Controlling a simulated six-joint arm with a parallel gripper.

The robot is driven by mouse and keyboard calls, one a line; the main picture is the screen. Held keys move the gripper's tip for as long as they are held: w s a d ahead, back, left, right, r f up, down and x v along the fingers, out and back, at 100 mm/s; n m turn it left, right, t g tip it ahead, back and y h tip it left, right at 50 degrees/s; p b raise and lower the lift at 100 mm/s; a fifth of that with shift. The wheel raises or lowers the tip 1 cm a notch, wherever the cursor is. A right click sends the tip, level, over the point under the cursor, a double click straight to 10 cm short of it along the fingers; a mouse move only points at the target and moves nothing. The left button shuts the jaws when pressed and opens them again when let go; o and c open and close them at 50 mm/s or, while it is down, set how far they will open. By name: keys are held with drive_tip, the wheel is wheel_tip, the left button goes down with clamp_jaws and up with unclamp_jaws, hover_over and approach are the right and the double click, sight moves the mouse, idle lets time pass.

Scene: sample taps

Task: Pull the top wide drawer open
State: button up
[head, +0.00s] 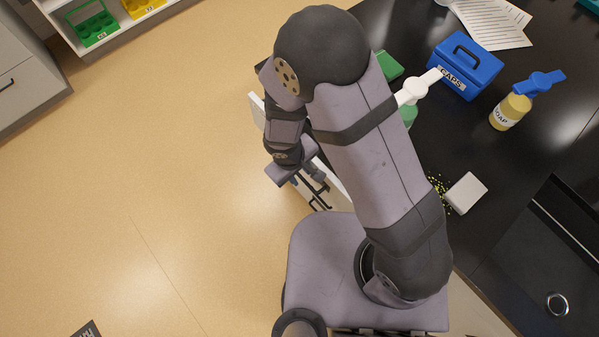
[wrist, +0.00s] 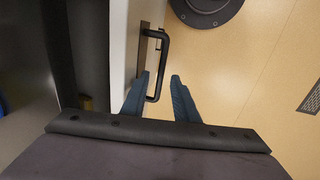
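The drawer front is a pale panel (head: 333,190) along the counter's edge, mostly hidden behind my arm in the head view. It shows as a white strip (wrist: 118,50) in the wrist view. Its black bar handle (wrist: 164,55) stands out from the front. My gripper (wrist: 160,76) is open, with its two blue-grey fingers apart and the near end of the handle between them, closer to the left finger. In the head view my gripper (head: 312,178) is beside the drawer front.
The black counter holds a blue CAPS box (head: 466,66), a SOAP bottle (head: 508,112), a white block (head: 466,193) with yellow specks beside it, and papers (head: 492,22). A sink (head: 545,250) is at right. The tan floor (head: 130,170) is clear in front of the drawer.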

clamp_jaws()
idle(1.4)
